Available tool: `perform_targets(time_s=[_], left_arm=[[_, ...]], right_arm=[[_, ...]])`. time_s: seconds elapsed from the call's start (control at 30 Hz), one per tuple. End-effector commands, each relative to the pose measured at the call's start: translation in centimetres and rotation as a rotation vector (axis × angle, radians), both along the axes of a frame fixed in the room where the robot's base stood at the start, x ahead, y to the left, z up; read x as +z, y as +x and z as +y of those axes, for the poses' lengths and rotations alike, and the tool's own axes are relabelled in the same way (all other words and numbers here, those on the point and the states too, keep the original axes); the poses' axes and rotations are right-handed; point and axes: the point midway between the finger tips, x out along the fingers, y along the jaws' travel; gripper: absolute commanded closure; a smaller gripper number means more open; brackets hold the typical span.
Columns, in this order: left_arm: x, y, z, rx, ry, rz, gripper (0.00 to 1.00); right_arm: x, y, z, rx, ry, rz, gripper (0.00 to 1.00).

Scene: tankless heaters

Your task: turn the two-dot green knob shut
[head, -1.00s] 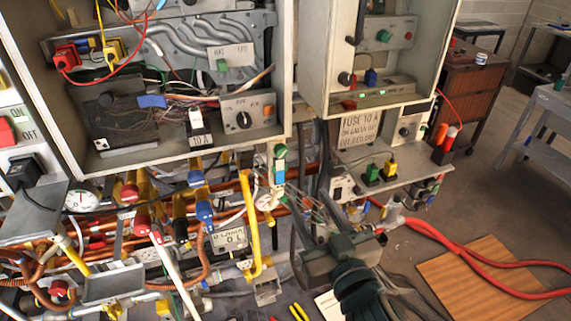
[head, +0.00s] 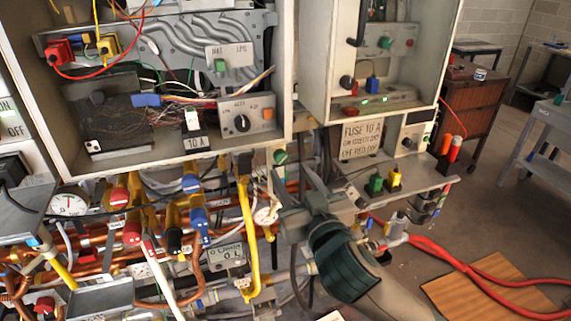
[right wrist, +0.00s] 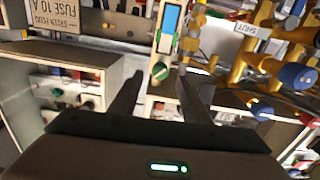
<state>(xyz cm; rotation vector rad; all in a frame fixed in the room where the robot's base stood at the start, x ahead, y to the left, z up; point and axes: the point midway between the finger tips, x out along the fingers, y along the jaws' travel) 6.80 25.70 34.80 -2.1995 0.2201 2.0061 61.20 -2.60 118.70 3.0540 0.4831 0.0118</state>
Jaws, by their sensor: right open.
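A green knob (head: 280,156) sits on a narrow pale upright plate below the gap between the two cabinets. In the right wrist view a green knob (right wrist: 159,71) shows on a pale strip with a blue part above it. I cannot make out dots on it. My right gripper (head: 291,174) is open and empty, just below and in front of the knob in the head view, covering the lower plate. In the right wrist view its fingertips (right wrist: 161,82) stand on either side of the knob's line, apparently short of it. My left gripper is not in view.
Copper pipes with red and blue valve handles (head: 190,184) crowd the left. A yellow pipe (head: 247,225) stands beside my right gripper. A shelf with green (head: 374,184) and yellow plugs is at right. Other green buttons show in the left (head: 220,65) and right (head: 385,42) cabinets.

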Motion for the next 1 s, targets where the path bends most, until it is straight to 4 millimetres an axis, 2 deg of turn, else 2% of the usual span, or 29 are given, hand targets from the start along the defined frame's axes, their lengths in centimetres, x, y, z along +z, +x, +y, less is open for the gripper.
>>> perform_targets(time_s=[0.1, 0.3, 0.73, 0.77, 0.9, 0.93, 1.0], left_arm=[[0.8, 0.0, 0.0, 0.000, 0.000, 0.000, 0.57], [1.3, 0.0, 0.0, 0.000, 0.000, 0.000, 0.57], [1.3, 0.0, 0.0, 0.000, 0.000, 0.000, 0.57], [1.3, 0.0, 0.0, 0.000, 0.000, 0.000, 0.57], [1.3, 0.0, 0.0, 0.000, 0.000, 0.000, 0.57], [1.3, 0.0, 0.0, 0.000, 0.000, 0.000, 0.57], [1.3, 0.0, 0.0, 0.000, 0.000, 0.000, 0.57]], right_arm=[[0.2, 1.9, 0.6, -0.001, -0.003, 0.000, 0.57], [0.1, 3.8, 1.2, -0.001, -0.001, 0.001, 0.57], [-0.1, 4.4, 1.4, 0.001, 0.000, 0.000, 0.57], [-0.1, 4.4, 1.4, 0.001, 0.000, 0.000, 0.62], [-0.1, 4.4, 1.4, 0.001, 0.000, 0.000, 0.95], [-0.1, 4.4, 1.4, 0.001, 0.000, 0.001, 0.98], [-0.1, 4.4, 1.4, 0.000, 0.000, 0.001, 0.98]])
